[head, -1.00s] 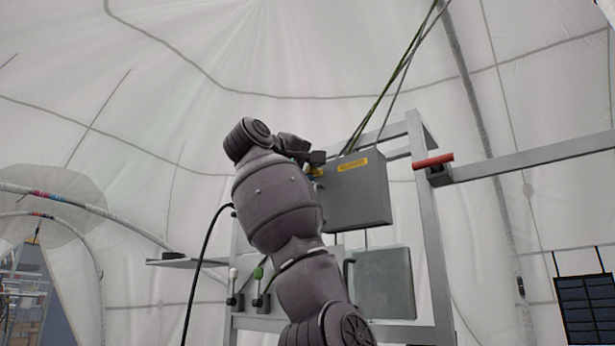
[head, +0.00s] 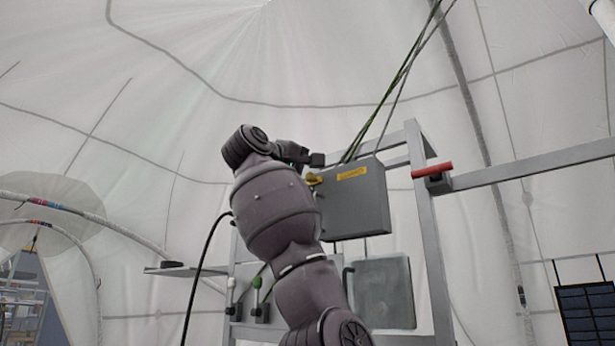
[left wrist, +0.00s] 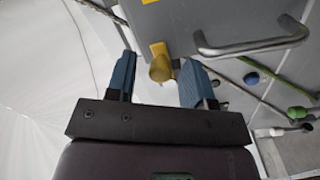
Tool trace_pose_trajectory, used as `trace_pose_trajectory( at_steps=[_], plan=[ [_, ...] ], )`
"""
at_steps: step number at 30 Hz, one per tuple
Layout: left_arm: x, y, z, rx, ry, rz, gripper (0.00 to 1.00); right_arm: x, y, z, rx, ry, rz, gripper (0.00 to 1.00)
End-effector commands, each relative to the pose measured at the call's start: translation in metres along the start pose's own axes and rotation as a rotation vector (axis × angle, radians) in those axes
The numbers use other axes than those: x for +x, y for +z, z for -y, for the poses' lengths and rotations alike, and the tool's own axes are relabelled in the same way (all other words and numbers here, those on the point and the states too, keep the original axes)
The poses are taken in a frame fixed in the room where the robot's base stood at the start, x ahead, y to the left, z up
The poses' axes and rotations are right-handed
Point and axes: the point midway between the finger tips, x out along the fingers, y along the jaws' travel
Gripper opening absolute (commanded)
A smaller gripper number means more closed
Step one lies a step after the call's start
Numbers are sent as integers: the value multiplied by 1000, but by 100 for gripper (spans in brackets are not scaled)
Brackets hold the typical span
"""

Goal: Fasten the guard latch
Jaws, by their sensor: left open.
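A grey box (head: 358,205) with a yellow label hangs on the metal frame. A yellow latch piece (head: 313,179) shows at its left edge. In the left wrist view the yellow latch (left wrist: 160,64) stands out from the grey panel (left wrist: 205,18), between the blue fingers of my left gripper (left wrist: 157,78). The jaws are open, with a gap visible on both sides of the latch. In the head view my left gripper (head: 312,160) is at the box's upper left, partly hidden by its own wrist. My right gripper is not in view.
A metal bar handle (left wrist: 250,45) is on the panel, right of the latch. A red handle (head: 432,170) sits on the frame's right post (head: 425,230). Levers with green and white knobs (head: 256,283) are lower left. Green cables (head: 385,95) rise above the box.

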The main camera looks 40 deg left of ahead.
Motion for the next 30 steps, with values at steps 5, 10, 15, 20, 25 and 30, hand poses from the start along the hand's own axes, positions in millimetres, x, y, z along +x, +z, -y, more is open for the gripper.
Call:
trace_pose_trajectory(
  at_steps=[5, 10, 15, 20, 25, 30],
  plan=[
    [-23, 0, 2, -1, 2, -3, 48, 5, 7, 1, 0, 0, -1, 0],
    [-55, 1, 2, 0, 3, -4, 48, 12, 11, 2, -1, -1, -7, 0],
    [-82, 0, 2, 0, 2, -3, 48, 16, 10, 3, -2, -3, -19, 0],
    [-99, 0, 1, 0, 2, -2, 48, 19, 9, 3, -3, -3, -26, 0],
    [-105, 0, 0, 0, 1, -1, 48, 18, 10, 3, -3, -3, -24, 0],
    [-105, 0, 0, 0, 1, -1, 48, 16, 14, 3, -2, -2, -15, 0]
  ],
)
